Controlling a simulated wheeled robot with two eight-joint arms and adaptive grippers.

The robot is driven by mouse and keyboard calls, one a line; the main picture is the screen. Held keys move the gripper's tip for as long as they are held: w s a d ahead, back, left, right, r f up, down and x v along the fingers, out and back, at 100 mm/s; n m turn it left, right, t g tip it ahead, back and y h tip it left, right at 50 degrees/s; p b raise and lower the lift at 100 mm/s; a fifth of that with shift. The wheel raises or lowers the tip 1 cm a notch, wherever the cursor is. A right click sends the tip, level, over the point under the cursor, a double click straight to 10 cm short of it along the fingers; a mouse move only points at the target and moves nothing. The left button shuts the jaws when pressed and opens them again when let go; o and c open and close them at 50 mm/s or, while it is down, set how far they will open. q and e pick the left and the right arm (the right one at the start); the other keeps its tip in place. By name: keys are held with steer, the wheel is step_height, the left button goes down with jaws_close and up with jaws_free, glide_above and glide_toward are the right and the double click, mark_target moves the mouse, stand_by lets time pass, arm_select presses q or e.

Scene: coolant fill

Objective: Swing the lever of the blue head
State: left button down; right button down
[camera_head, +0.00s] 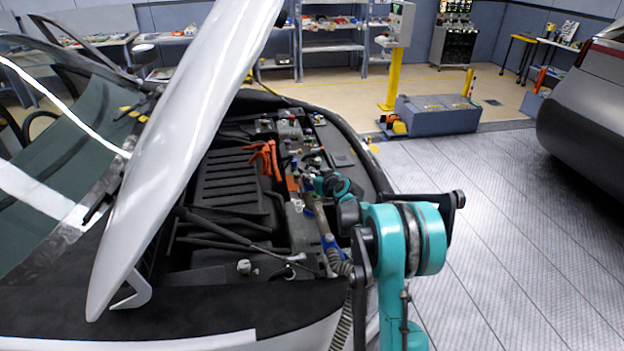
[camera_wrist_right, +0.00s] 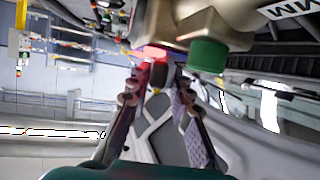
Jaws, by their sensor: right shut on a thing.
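A fitting with a blue part (camera_head: 331,243) and a ribbed hose stands at the near right edge of the open engine bay. My right gripper (camera_head: 312,184) is over the bay's right side, just beyond that fitting. Its fingers are small and partly hidden among the engine parts. In the right wrist view the two fingers of my right gripper (camera_wrist_right: 158,80) close on a small dark piece (camera_wrist_right: 160,76), below a brass-coloured body (camera_wrist_right: 215,28) with a green knob (camera_wrist_right: 207,56). I cannot tell for sure whether the held piece is the lever. My left gripper is out of view.
The raised white hood (camera_head: 185,150) leans over the left of the bay. Orange clamps (camera_head: 266,158) lie by the black engine cover (camera_head: 222,182). A grey box (camera_head: 436,115) with a yellow post stands behind. The floor to the right is clear up to a dark car (camera_head: 590,110).

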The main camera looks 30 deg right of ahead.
steer(key=m+h, duration=0.1)
steer(key=h, duration=0.1)
steer(key=m+h, duration=0.2)
steer(key=shift+a+m+g+b, duration=0.2)
steer(key=shift+m+g+b, duration=0.1)
steer(key=shift+m+g+h, duration=0.5)
steer(key=shift+m+h, duration=0.5)
steer(key=shift+h, duration=0.2)
steer(key=shift+d, duration=0.1)
steer(key=c, duration=1.4)
jaws_free()
steer(key=shift+c, duration=0.2)
steer(key=shift+o, duration=0.8)
steer(key=shift+w, duration=0.15)
steer(key=v, duration=1.2)
steer(key=shift+w, duration=0.1)
